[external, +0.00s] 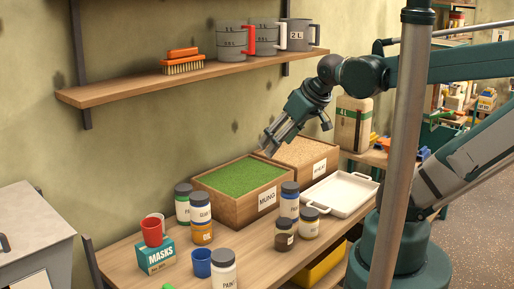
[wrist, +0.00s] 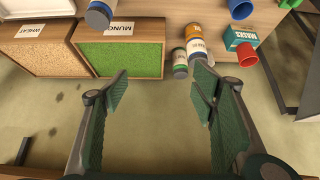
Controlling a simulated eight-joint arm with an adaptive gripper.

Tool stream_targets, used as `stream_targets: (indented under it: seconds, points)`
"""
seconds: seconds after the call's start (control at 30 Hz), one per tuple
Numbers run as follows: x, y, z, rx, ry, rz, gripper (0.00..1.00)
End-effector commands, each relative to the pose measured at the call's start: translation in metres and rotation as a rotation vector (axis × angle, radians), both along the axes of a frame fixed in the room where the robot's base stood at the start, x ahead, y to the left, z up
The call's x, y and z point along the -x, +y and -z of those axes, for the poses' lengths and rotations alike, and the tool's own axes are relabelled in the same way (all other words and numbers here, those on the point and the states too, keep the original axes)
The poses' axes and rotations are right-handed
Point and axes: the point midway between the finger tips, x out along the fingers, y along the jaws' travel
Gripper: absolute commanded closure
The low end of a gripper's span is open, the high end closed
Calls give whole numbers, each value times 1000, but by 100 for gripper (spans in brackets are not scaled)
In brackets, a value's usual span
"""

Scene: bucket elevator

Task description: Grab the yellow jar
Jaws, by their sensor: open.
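The yellow jar also shows in the wrist view (wrist: 192,33), at the top right of centre. A green-and-white jar (external: 183,207) stands just left of this pair. My gripper (external: 269,146) is open and empty, above the back of the grain boxes, well apart from the jars. In the wrist view its fingers (wrist: 160,86) are spread, with only wall and shadow between them.
The mung box (external: 237,209) and wheat box (external: 322,176) stand at the back. More jars (external: 289,203) and a white tray (external: 343,197) are on the right. A red cup (external: 153,233), masks box (external: 157,257) and blue cup (external: 202,264) surround the left side. A shelf (external: 130,90) hangs above.

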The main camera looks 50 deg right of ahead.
Motion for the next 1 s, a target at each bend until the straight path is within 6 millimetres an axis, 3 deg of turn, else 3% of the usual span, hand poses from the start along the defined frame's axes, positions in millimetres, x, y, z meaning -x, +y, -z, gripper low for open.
stream_targets:
  seconds: [0.77, 1.0]
  points:
    - [0, 0, 0, -1, 0, 1, 40]
    - [-2, -5, 11, -15, 21, 35, 40]
